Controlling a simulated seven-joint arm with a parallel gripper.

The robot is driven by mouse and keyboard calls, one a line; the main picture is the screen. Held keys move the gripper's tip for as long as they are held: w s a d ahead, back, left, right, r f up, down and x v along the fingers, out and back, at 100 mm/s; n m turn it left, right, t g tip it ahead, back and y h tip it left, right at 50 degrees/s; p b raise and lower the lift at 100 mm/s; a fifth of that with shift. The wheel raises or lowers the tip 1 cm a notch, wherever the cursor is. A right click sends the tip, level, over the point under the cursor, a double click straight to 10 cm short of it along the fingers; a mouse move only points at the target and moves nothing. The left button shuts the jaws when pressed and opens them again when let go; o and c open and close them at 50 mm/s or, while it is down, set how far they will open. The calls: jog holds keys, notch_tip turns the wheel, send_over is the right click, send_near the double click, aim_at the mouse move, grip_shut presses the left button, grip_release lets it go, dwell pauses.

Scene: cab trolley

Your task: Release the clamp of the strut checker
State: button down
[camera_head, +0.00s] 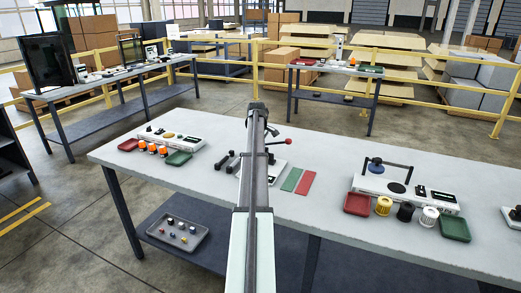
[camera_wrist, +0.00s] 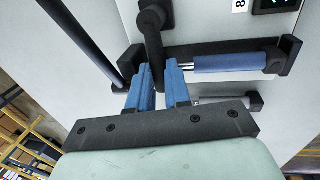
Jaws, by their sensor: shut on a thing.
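The strut checker (camera_wrist: 285,25) is a pale unit on the table, seen close in the wrist view. A strut with a blue body (camera_wrist: 230,63) and a bright rod lies across it between black end blocks. My gripper (camera_wrist: 160,75) has two blue fingers, shut on a dark bar (camera_wrist: 153,40) that looks like the clamp's lever. In the head view my arm covers most of the checker. A thin lever with a red knob (camera_head: 288,141) sticks out to the right of the arm there.
Dark struts (camera_head: 225,160) lie left of my arm. A green mat (camera_head: 291,180) and a red mat (camera_head: 306,182) lie to its right. Another tester (camera_head: 410,190) with trays and spools stands further right. Orange-topped items (camera_head: 153,149) and trays are at the left.

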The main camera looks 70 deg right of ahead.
jog(key=shift+a, duration=0.15)
jog(key=n, duration=0.1)
jog(key=a+n, duration=0.1)
jog(key=n, duration=0.1)
jog(key=a+n, duration=0.1)
jog(key=shift+s+n+t, duration=0.35)
jog(key=shift+n+t, duration=0.05)
jog(key=n, duration=0.2)
jog(key=s+a+n, duration=0.1)
jog(key=n, duration=0.1)
jog(key=shift+s+a+n+t+y, duration=0.2)
jog(key=shift+n+t+y, duration=0.1)
jog(key=shift+t, duration=0.1)
jog(key=n, duration=0.1)
jog(key=s+n, duration=0.1)
jog(key=n, duration=0.1)
jog(key=a+n, duration=0.1)
jog(key=shift+s+y, duration=0.3)
jog(key=shift+y, duration=0.1)
jog(key=shift+s+n+t+y, duration=0.2)
jog(key=shift+s+n, duration=0.3)
jog(key=shift+n, duration=0.65)
jog(key=shift+s+n+t+y, duration=0.15)
jog(key=shift+s+n, duration=0.3)
jog(key=shift+n, duration=0.7)
jog(key=c, duration=1.4)
grip_release()
jog(key=shift+o, duration=0.2)
jog(key=v, duration=1.4)
